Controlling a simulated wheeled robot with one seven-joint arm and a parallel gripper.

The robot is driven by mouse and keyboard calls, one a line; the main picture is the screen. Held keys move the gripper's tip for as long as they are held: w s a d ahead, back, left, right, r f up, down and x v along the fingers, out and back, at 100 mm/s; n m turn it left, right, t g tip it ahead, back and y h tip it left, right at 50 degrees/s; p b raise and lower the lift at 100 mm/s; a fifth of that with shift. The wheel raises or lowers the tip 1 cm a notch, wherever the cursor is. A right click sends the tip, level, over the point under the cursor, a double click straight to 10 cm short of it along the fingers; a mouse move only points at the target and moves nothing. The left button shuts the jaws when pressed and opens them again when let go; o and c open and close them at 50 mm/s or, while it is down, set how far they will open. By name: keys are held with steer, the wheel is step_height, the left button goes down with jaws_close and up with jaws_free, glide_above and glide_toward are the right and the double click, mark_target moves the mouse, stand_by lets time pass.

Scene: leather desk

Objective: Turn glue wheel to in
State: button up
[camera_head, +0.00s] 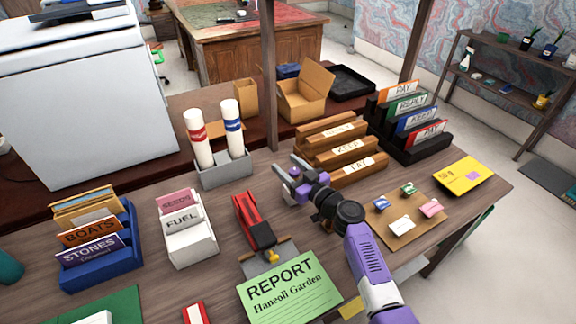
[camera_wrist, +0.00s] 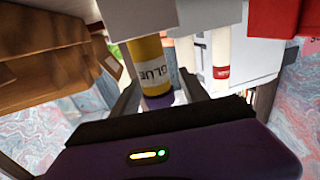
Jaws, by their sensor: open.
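The glue stick (camera_wrist: 152,66) shows in the wrist view as a yellow cylinder with a white GLUE label. A purple end part (camera_wrist: 163,101), which looks like its wheel, lies between the two fingers of my gripper (camera_wrist: 158,98). The lower side of this part is hidden by the gripper body. My gripper is open, with a finger on each side of the glue stick; I cannot tell whether either touches it. In the head view my gripper (camera_head: 288,179) is over the desk, left of the wooden PAY rack, with a small purple patch at its fingers.
A red stapler (camera_head: 250,218) and a grey holder (camera_head: 224,170) with two white tubes stand to the left. Wooden letter racks (camera_head: 345,152) stand close to the right. A corkboard (camera_head: 418,226) with small tags lies beside my arm. A green report sheet (camera_head: 289,289) lies in front.

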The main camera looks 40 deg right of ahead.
jaws_close()
steer(key=shift+f+m+h+b, duration=0.2)
steer(key=shift+m+h+b, duration=0.35)
steer(key=shift+h, duration=0.25)
steer(key=shift+s+d+r+m+g+h+p, duration=0.15)
steer(key=shift+d+m+g+h+p, duration=0.15)
steer(key=shift+m+g+h+p, duration=0.95)
steer(key=shift+s+d+f+m+g+h+p, duration=0.1)
steer(key=shift+s+d+m+g+h+p, duration=0.25)
steer(key=shift+m+h+p, duration=0.95)
steer(key=shift+d+r+m+g+h+p, duration=0.15)
steer(key=shift+m+g+h+p, duration=0.65)
steer(key=shift+h+p, duration=1.05)
steer(key=shift+d+f, duration=0.1)
